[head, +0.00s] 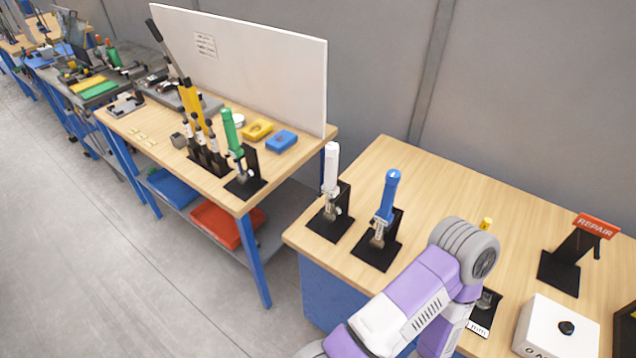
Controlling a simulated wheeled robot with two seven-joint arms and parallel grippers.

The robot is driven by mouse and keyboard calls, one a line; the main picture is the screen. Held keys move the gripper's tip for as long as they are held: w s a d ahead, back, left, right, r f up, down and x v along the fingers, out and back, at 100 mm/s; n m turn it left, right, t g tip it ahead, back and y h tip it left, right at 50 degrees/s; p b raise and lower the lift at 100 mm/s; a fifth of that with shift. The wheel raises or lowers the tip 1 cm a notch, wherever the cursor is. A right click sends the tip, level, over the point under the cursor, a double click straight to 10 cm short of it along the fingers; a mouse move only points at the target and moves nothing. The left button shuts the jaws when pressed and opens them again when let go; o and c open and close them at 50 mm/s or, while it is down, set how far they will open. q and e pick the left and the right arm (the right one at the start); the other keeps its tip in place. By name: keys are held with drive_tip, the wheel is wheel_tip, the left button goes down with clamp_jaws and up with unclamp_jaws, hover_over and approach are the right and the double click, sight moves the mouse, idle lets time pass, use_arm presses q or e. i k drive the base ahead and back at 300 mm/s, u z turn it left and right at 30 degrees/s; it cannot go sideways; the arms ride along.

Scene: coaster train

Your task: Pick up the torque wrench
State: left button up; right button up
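Several upright handled tools stand in black holders, and I cannot tell for sure which is the torque wrench. A blue-handled tool (387,200) and a white-handled tool (331,170) stand on the near wooden bench (440,185). A green-handled tool (232,135) stands on the bench to the left, beside several yellow-handled tools (200,112). A purple and white arm of mine bends over the near bench, just right of the blue-handled tool's holder. Neither gripper shows in the head view.
A red REPAIR sign (597,225) on a black stand and a white box (556,330) with a black knob are at the right. A small yellow-topped item (486,224) is partly hidden behind my arm. A gap separates the benches. Grey floor (90,250) is clear at left.

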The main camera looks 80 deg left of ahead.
sight(329, 188)
drive_tip(key=u, duration=3.45)
drive_tip(key=k, duration=0.7)
drive_tip(key=z, duration=0.4)
drive_tip(key=i, duration=1.05)
drive_tip(key=z, duration=0.05)
